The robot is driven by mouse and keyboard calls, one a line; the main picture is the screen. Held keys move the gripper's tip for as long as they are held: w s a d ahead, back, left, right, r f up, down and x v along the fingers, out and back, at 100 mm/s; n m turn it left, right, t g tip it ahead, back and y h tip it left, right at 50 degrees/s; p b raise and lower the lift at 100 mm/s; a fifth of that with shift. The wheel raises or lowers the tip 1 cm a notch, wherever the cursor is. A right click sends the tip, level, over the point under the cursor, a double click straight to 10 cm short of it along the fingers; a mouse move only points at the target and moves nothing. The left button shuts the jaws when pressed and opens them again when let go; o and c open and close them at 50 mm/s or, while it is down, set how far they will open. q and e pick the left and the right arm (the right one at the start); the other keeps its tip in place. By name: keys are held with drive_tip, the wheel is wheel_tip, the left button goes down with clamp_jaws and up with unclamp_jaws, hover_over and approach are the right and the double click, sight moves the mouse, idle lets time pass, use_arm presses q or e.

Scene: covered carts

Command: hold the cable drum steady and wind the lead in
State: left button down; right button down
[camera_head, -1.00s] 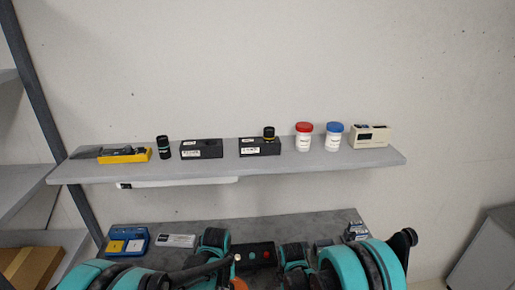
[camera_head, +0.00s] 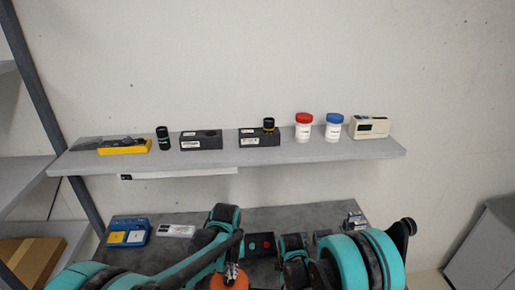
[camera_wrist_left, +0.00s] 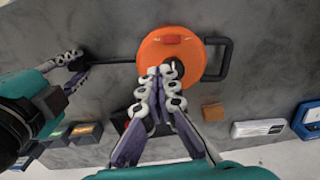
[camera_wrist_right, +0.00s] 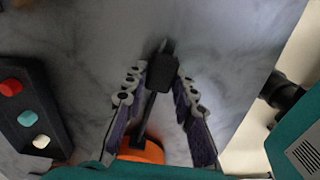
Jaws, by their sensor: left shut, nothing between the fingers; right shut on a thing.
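The orange cable drum (camera_wrist_left: 185,58) lies on the grey worktop in the left wrist view, with a red piece on its rim and a black frame beside it. The drum (camera_head: 229,282) shows partly at the bottom of the head view. My left gripper (camera_wrist_left: 160,73) is shut and empty, its tips over the drum near its dark hub; contact is unclear. The black lead (camera_wrist_left: 112,61) runs straight from the drum to my right gripper (camera_wrist_right: 161,78). That gripper is shut on the lead's black end block (camera_wrist_right: 162,72). Part of the drum (camera_wrist_right: 142,150) shows below it.
A black button box (camera_wrist_right: 30,112) stands beside the right gripper. A blue tray (camera_head: 128,232) and a white device (camera_head: 176,231) lie at the worktop's left. Above, a wall shelf (camera_head: 310,152) carries jars and boxes. Bare worktop shows around the drum.

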sight(228, 283)
use_arm(q)
wheel_tip(228, 283, down, 6)
drive_tip(key=shift+r, duration=0.1)
drive_tip(key=shift+s+f, duration=0.25)
drive_tip(key=shift+f, duration=0.2)
drive_tip(key=shift+w+f, duration=0.1)
drive_tip(key=shift+w, duration=0.15)
drive_tip(key=shift+s+a, duration=0.1)
drive_tip(key=shift+a, duration=0.3)
drive_tip(key=shift+s+a, duration=0.1)
drive_tip(key=shift+a, duration=1.1)
